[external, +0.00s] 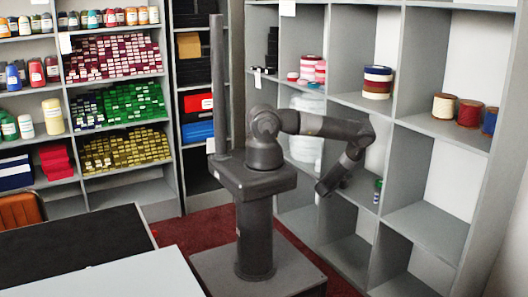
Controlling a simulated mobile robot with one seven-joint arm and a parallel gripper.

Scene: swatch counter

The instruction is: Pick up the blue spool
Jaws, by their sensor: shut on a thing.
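My gripper (323,188) is at the end of my bent arm, pointing down and to the left in front of the cubby shelves. It is small and dark here. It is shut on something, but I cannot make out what. A blue spool (490,121) stands at the right end of a row on the right-hand shelf, partly cut off by the shelf's upright. It is well apart from my gripper. A small green and blue item (377,190) stands in a lower cubby, right of my gripper.
A tan spool (444,106) and a red spool (470,113) stand beside the blue one. A blue, white and red stack (377,82) is on the shelf left of them. Shelf uprights divide the cubbies. A dark-topped counter (75,250) is at the lower left.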

